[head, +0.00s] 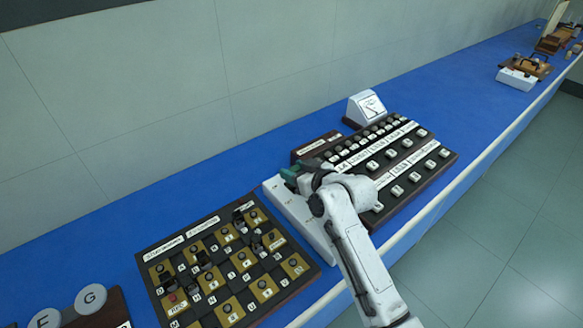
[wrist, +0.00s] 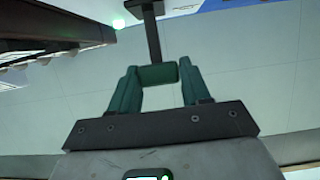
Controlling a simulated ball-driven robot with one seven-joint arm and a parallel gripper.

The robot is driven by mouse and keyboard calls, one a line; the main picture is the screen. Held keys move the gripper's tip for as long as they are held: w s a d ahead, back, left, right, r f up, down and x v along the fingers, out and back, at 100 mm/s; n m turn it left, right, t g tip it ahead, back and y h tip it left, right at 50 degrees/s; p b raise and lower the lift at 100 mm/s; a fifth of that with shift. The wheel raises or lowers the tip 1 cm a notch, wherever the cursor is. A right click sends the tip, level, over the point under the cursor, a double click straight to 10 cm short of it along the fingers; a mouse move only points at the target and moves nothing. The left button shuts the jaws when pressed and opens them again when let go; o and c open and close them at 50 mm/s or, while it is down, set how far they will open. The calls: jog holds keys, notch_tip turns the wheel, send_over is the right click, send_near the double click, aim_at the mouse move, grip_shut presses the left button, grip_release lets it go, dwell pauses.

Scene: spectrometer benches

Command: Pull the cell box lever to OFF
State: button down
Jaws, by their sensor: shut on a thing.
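The cell box (head: 296,218) appears to be the white box on the blue bench, partly hidden by my arm. My gripper (head: 291,174) is at its back part. In the wrist view my gripper (wrist: 158,88) has two green fingers, shut on a green crosswise handle. This looks like the grip of the lever (wrist: 152,35), whose dark stem runs up from it. In the head view the lever is hidden by my gripper and wrist. The markings on the box are too small to read, so I cannot tell the lever's position.
A dark panel with brass squares and black knobs (head: 227,262) lies left of the box. A dark panel with rows of white labels (head: 385,160) lies close on the right. A white meter (head: 367,107) stands behind it.

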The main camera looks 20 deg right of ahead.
jog(key=shift+s+d+f, duration=0.15)
jog(key=shift+s+f, duration=0.05)
jog(key=shift+s, duration=0.2)
jog(key=shift+s+d+f, duration=0.1)
jog(key=shift+s+f, duration=0.05)
jog(key=shift+s, duration=0.25)
dwell(0.4)
jog(key=c, duration=0.6)
grip_release()
jog(key=shift+r, duration=0.1)
jog(key=shift+r, duration=0.6)
jog(key=s+r+b, duration=0.2)
jog(key=s+r, duration=0.9)
jog(key=s, duration=0.3)
jog(key=shift+r, duration=0.35)
jog(key=shift+a, duration=0.1)
